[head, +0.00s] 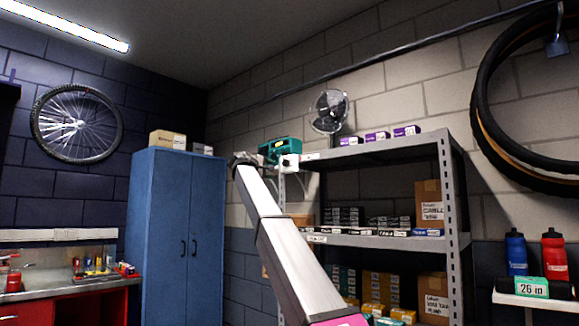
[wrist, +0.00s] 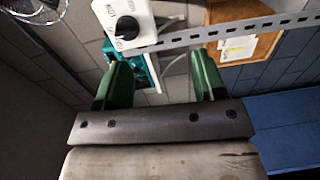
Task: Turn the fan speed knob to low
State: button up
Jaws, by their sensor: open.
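The fan speed knob (wrist: 127,27) is a round black dial on a white control box (wrist: 141,13) at the top of the wrist view. It has a pale mark toward its lower left; the scale is too small to read. The white box also shows in the head view (head: 290,161), at the shelf's upper left corner. The wire-caged fan (head: 329,111) stands on the top shelf. My gripper (wrist: 158,62) has two green fingers spread apart with nothing held between them. The knob lies beyond the left finger, apart from it.
The perforated metal shelf edge (wrist: 235,32) crosses ahead of my fingers. A teal object (wrist: 147,66) sits close behind the left finger. The grey shelf rack (head: 447,190) holds several boxes. A blue cabinet (head: 176,235) stands to the left.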

send_near(285, 162)
jog(key=v, duration=0.2)
jog(key=shift+h, duration=0.3)
jog(key=x, duration=1.1)
jog(key=shift+w+a+f, duration=0.15)
jog(key=shift+w+f, duration=0.05)
jog(key=shift+f, duration=0.1)
jog(key=c, duration=0.9)
